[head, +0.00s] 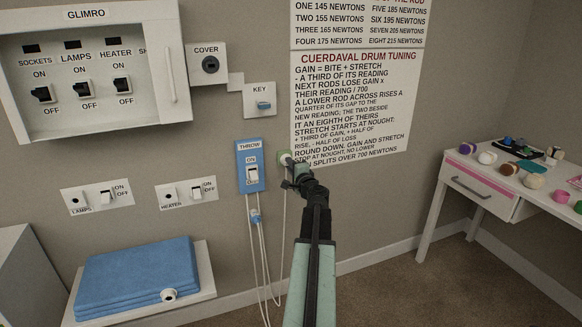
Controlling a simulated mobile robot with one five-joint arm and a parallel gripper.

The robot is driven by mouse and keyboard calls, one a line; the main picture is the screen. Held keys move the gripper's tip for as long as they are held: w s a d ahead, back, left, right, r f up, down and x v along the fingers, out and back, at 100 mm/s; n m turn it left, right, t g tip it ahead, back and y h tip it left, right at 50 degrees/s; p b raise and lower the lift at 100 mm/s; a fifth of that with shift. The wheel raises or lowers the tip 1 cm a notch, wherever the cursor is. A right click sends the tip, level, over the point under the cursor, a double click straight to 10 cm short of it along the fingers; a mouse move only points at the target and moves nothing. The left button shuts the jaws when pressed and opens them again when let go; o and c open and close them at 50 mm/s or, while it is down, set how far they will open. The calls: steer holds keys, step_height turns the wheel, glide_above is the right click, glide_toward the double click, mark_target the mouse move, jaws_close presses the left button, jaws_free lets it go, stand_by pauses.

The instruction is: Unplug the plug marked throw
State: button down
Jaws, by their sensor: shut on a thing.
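The blue wall plate marked THROW (243,185) is at the centre, with ON above its white switch (252,175). Pale cords run down below it, and a small blue piece (255,216) hangs among them. My gripper (290,168) is just right of the plate, in front of the wall poster. It is shut on a small pale, round-ended thing (285,157) with a greenish part beside it. I cannot tell whether this is the plug, or whether it touches the wall; my gripper hides part of it. A folded blue throw (140,275) lies at lower left.
LAMPS (88,199) and HEATER (182,192) outlets are lower left. A white desk (480,200) with several small items stands right. Floor between is clear.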

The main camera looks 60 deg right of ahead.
steer(key=shift+w+d, duration=0.1)
steer(key=shift+w, duration=0.05)
steer(key=c, duration=1.4)
jaws_free()
steer(key=shift+o, duration=0.2)
steer(key=v, duration=0.8)
